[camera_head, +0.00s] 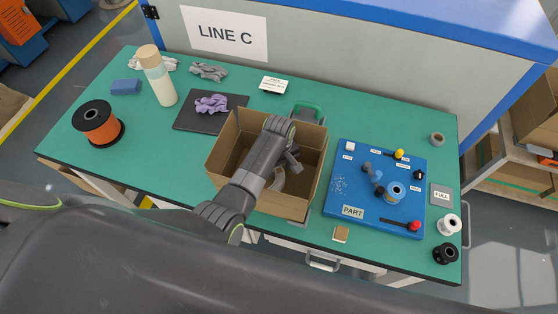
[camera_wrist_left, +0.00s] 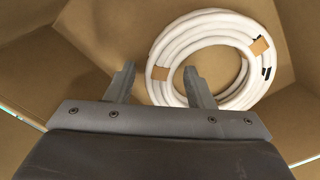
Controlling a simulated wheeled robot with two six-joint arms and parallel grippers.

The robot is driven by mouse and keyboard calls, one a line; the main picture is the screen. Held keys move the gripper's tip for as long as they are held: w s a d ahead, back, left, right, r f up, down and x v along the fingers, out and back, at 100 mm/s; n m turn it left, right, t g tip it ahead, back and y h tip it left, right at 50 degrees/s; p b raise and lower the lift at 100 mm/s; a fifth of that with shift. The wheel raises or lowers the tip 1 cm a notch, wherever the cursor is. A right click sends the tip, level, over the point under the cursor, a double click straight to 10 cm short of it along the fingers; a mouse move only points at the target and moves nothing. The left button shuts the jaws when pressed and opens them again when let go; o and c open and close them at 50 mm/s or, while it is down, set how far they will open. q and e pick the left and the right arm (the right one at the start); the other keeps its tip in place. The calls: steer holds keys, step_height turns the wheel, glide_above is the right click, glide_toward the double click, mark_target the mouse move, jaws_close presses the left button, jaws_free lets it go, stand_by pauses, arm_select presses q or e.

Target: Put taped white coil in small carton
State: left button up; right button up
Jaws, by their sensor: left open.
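The small carton (camera_head: 286,207) is open-topped brown cardboard at the middle of the green table, and its inside fills the left wrist view (camera_wrist_left: 45,75). The white coil (camera_wrist_left: 246,88) with tan tape bands lies inside it, seemingly flat on the bottom. In the head view the coil (camera_head: 278,180) is mostly hidden behind my arm. My left gripper (camera_head: 292,162) reaches down into the carton. In the left wrist view its fingers (camera_wrist_left: 159,70) are apart, with nothing held between them. The right finger overlaps the coil's near edge; I cannot tell if they touch. My right gripper is not in view.
A blue board (camera_head: 340,207) with small parts stands right of the carton. A black mat (camera_head: 188,124) with a purple cloth (camera_head: 211,104) lies behind left. A bottle (camera_head: 160,84) and an orange spool (camera_head: 96,122) stand left. White (camera_head: 449,224) and black (camera_head: 445,253) spools are at the right corner.

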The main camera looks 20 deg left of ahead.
arm_select(q)
step_height(320, 180, up, 12)
stand_by(0.5)
steer(key=shift+r, duration=0.1)
